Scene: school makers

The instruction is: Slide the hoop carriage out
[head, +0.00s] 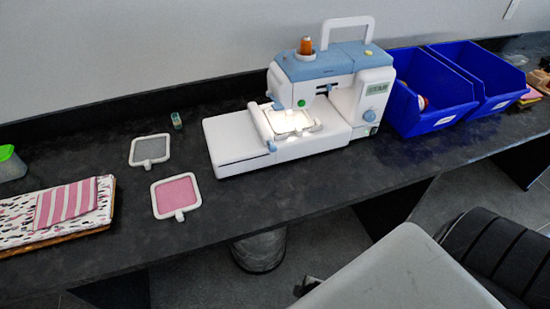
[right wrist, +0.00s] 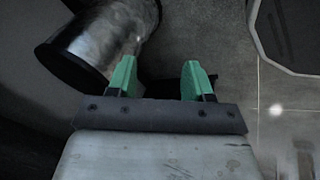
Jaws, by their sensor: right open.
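The white and blue sewing and embroidery machine (head: 330,75) stands on the dark counter in the head view. Its hoop carriage (head: 262,128) is a white bar with a blue end knob, lying across the white bed on the left. A white hoop (head: 292,122) lies beside the carriage, under the lit needle area. My right gripper (right wrist: 158,80) shows in the right wrist view, its green fingers apart with nothing between them. It points toward the floor area, away from the machine. My left gripper is in neither view.
A grey-filled hoop (head: 150,150) and a pink-filled hoop (head: 176,195) lie left of the machine, near a small thread spool (head: 176,120). Folded fabrics (head: 60,212) lie at far left. Blue bins (head: 430,90) stand close on the right. A metal bin (head: 260,251) stands below the counter.

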